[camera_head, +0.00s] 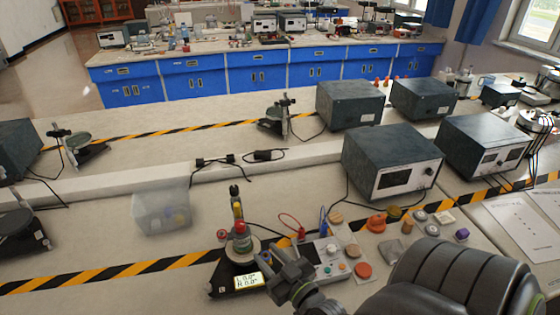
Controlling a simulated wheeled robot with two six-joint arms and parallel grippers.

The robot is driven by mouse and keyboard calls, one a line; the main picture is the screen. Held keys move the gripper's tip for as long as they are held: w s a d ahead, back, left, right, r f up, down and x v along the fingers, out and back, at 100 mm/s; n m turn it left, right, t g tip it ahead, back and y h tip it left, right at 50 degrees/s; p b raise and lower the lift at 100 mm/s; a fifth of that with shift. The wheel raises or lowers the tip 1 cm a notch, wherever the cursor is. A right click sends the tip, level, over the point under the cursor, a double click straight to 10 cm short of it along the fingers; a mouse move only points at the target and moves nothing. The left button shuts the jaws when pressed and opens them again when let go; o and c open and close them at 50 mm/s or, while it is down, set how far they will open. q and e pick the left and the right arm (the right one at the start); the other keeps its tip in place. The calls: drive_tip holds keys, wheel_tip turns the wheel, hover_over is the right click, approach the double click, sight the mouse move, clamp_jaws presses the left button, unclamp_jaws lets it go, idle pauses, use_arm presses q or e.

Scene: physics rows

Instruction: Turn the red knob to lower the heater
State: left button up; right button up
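A small black instrument (226,279) with a lit display (249,280) stands near the front of the bench. A round plate (258,246) and an upright post with red and yellow parts are on it. A red knob-like part (240,228) sits on this post; a smaller red part (222,234) is to its left. I cannot tell which part is the heater. My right gripper (276,271) reaches in from the lower right, just right of the display, apart from the red parts. Its fingers overlap in view, so their opening is unclear. My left gripper is not in view.
A control box (326,257) with buttons and small coloured pieces lies right of the instrument. Grey power units (391,160) stand behind. A clear bin (162,209) is at left.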

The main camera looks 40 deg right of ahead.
drive_tip(key=shift+s+a+b, duration=0.15)
drive_tip(key=shift+s+b, duration=0.3)
drive_tip(key=shift+s, duration=0.55)
drive_tip(key=shift+s+a+b, duration=0.1)
drive_tip(key=shift+s+b, duration=0.35)
drive_tip(key=shift+s, duration=0.55)
